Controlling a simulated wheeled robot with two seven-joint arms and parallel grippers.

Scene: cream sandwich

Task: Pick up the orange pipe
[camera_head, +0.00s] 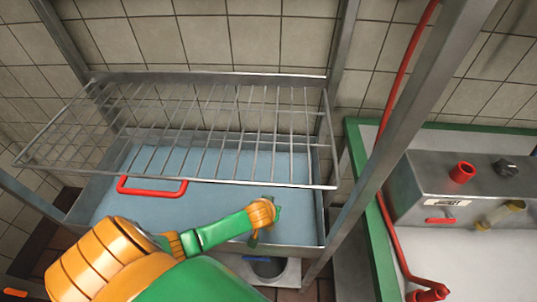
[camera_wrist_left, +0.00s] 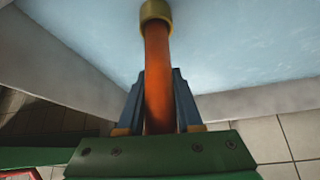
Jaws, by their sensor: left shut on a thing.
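The orange pipe (camera_wrist_left: 158,60) shows in the left wrist view, running up between my two blue fingers to a brass-coloured end at the top. My left gripper (camera_wrist_left: 158,88) is shut on it, one finger on each side. In the head view my left arm reaches in from the lower left, and my left gripper (camera_head: 254,238) is over the front right of the blue-bottomed basin. I cannot make out the pipe in the head view; my wrist may cover it. My right gripper is not in view.
A wire rack (camera_head: 200,120) stands above the basin (camera_head: 110,205), with a red loop handle (camera_head: 152,192) below its front edge. A metal post (camera_head: 385,150) rises to the right. Beyond it, a metal box (camera_head: 445,185) with a red knob sits on a white, green-edged counter (camera_head: 480,260).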

